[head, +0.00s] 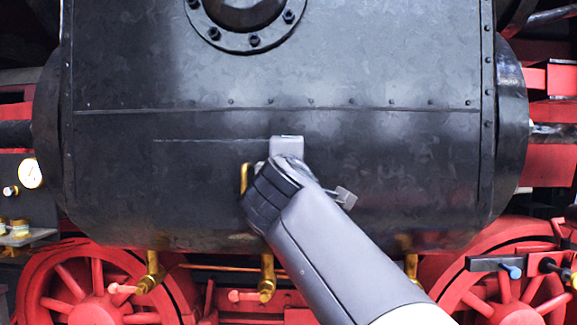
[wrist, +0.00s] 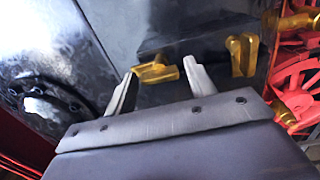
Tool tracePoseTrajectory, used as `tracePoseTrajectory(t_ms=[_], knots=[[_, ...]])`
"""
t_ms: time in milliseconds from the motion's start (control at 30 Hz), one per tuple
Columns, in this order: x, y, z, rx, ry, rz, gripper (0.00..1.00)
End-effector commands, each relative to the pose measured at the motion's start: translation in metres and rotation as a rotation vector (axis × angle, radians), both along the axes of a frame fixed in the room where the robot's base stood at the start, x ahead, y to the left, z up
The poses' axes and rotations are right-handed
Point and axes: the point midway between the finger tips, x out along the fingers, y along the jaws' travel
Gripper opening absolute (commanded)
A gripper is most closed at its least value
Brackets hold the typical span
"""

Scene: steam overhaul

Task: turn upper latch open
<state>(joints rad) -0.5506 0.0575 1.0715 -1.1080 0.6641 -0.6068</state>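In the wrist view two brass latches sit on a dark box-like surface. The one nearer the locomotive's top, which I take as the upper latch (wrist: 155,73), lies across the picture between my fingertips. My gripper (wrist: 160,70) is open, with one finger on each side of this latch; I cannot tell whether either finger touches it. The other brass latch (wrist: 243,55) lies just beyond the right finger, its handle pointing across the first one's. In the head view my arm hides most of this spot; a brass piece (head: 244,178) shows at its left edge, and I cannot tell which latch it is.
The large black cylinder (head: 150,150) fills the head view. A bolted round flange (head: 238,40) stands above. Brass cocks (head: 267,280) hang below, near red wheels (head: 95,300). A round gauge (head: 30,173) is at far left. The cylinder's front left is clear.

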Motion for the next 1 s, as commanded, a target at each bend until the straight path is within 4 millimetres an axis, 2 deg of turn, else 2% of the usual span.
tracePoseTrajectory(t_ms=[100,333,467,800,1000], knots=[[0.000,0.000,0.000,-0.001,-0.001,0.000,0.62],[-0.001,0.000,0.001,-0.001,-0.002,0.001,0.62],[-0.010,0.001,0.000,0.000,-0.003,0.002,0.62],[-0.074,0.004,-0.007,0.000,-0.004,0.006,0.62],[-0.098,0.005,-0.009,-0.001,-0.002,0.004,0.62]])
